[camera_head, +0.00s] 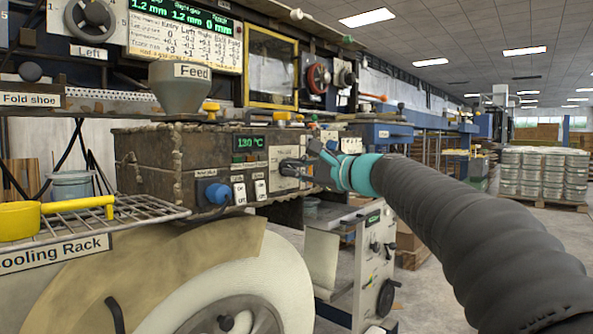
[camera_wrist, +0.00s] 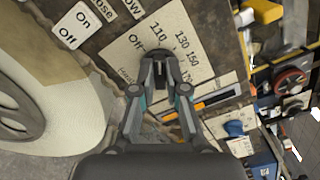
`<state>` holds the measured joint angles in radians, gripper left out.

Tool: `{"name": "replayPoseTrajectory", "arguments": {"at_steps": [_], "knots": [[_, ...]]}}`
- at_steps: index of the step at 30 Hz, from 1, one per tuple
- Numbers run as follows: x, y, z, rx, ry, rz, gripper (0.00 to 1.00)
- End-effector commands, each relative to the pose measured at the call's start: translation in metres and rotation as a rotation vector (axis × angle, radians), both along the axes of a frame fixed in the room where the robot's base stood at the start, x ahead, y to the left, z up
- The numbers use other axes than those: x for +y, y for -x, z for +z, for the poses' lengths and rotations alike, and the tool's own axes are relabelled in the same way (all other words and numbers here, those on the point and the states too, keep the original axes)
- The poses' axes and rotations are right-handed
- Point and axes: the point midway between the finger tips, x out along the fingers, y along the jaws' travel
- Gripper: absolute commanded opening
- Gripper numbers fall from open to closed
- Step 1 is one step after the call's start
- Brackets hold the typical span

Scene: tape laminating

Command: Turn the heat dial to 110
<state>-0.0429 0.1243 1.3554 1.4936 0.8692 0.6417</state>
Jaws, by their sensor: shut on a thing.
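The heat dial (camera_wrist: 156,52) is a small dark knob on a pale scale plate (camera_wrist: 124,48) marked 110, 130 and 150; most of it is hidden by the fingers. My gripper (camera_wrist: 160,64) is shut on the dial. In the head view, my gripper (camera_head: 304,168) reaches in from the right to the front of the brown box-shaped heater (camera_head: 155,160). The green display (camera_head: 249,143) on that heater reads 130 °C. I cannot tell where the dial's pointer stands.
Left of the dial are white switches (camera_head: 260,190) and a blue knob (camera_head: 217,193). A cooling rack (camera_head: 120,215) with a yellow-handled pan is at the left. A large tape roll (camera_head: 250,275) stands below.

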Motion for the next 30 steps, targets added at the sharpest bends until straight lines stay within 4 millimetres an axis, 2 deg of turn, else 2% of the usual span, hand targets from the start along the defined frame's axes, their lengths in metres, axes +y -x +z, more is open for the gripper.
{"name": "replayPoseTrajectory", "arguments": {"at_steps": [4, 5, 6, 7, 8, 16, 20, 23, 30], "knots": [[0.000, 0.000, 0.000, 0.001, -0.001, 0.000, 0.00], [0.000, 0.000, 0.000, 0.001, -0.001, 0.000, 0.18], [0.000, 0.000, 0.000, 0.001, -0.001, 0.000, 0.28], [0.000, 0.000, 0.000, 0.001, -0.001, 0.000, 0.35], [0.000, 0.000, 0.000, 0.001, -0.001, 0.000, 0.38], [-0.001, 0.000, 0.000, 0.001, 0.000, -0.001, 0.38], [-0.007, 0.004, 0.000, 0.001, -0.001, -0.002, 0.38], [-0.017, 0.013, 0.001, 0.001, 0.000, -0.003, 0.38], [-0.055, 0.042, 0.000, 0.000, -0.001, -0.005, 0.38]]}}
